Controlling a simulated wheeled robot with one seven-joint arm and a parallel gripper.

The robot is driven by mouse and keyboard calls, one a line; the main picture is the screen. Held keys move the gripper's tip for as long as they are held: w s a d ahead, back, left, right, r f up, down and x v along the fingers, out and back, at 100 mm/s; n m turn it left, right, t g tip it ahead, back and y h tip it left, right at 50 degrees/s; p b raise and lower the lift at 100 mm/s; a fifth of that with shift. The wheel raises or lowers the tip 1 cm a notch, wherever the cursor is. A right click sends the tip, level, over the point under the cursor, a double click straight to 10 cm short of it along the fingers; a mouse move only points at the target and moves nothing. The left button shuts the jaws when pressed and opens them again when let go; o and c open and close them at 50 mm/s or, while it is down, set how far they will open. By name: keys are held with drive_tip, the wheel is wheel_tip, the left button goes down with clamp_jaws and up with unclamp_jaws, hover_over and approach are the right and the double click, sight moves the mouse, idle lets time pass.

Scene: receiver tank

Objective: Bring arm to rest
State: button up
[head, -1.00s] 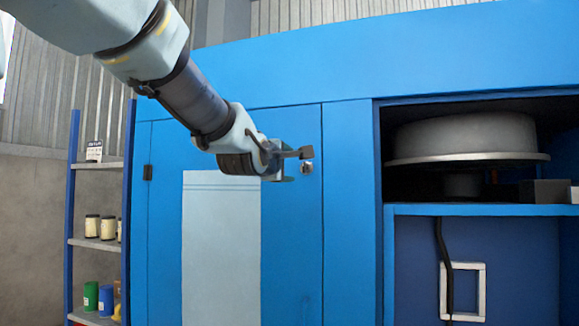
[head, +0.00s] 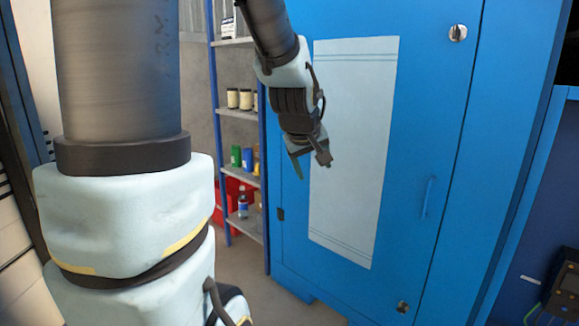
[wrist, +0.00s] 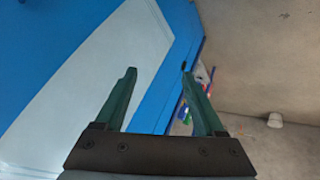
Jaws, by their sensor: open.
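My gripper (head: 309,163) hangs in front of the blue cabinet door, left of the door's pale panel (head: 352,150) in the head view. In the wrist view my gripper (wrist: 158,72) has its two green fingers spread apart, with nothing between them. The blue door (head: 440,120) is shut. It has a round lock (head: 458,33) near its top, a blue handle (head: 427,198) at its right side and another lock (head: 402,307) near the bottom. My arm's large links fill the left of the head view and hide what is behind them.
A shelf rack (head: 239,113) left of the cabinet holds several jars, green and blue containers (head: 247,159) and a bottle (head: 243,206). A red bin (head: 233,190) is at its low level. Bare floor (head: 300,310) shows below. A dark device (head: 562,285) is at the right edge.

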drive_tip(key=s+a+f+m+g+y, duration=0.2)
drive_tip(key=s+a+f+m+g, duration=0.3)
drive_tip(key=s+a+f, duration=0.7)
drive_tip(key=w+p+v, duration=0.3)
drive_tip(key=p+v, duration=1.2)
drive_tip(key=v, duration=0.1)
drive_tip(key=shift+s+d+r+n+g, duration=0.25)
drive_tip(key=shift+r+n+g, duration=0.05)
drive_tip(key=shift+r+g, duration=0.1)
